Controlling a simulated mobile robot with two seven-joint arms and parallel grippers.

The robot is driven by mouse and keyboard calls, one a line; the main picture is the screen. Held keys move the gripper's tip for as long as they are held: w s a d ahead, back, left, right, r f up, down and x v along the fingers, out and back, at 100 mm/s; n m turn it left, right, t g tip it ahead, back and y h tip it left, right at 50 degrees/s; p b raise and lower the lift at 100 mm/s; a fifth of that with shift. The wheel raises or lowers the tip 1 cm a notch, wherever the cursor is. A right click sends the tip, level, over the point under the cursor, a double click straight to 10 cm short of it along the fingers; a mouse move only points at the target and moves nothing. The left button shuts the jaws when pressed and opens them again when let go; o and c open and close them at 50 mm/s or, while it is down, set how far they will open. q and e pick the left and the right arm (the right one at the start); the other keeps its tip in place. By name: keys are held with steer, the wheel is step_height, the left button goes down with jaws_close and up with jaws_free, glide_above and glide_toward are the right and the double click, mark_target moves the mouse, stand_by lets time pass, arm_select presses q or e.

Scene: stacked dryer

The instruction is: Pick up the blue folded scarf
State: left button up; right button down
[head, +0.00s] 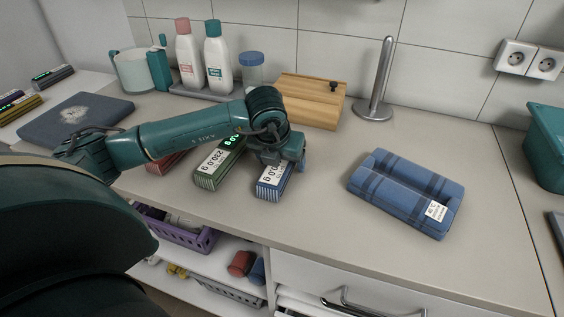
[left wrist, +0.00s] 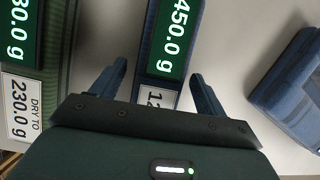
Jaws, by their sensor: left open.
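The blue folded scarf (head: 270,190) is a narrow striped bundle on the counter in the head view, with a white weight label at its near end. In the left wrist view the scarf (left wrist: 168,20) carries a green display reading 450.0 g. My left gripper (head: 278,164) is over it and hides its far part. In the left wrist view the open fingers (left wrist: 162,88) stand on either side of the scarf, with gaps, not closed on it. My right gripper is not in view.
A green bundle (head: 218,166) lies close left of the scarf, with a red one (head: 165,164) beyond. A larger blue plaid folded cloth (head: 400,195) lies to the right. Behind are a wooden box (head: 308,101), bottles (head: 218,60) and a metal stand (head: 379,85). Counter in front is clear.

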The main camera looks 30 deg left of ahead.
arm_select(q)
steer(key=shift+c, duration=0.2)
steer(key=c, duration=1.5)
steer(key=shift+r, duration=0.1)
steer(key=shift+c, duration=0.2)
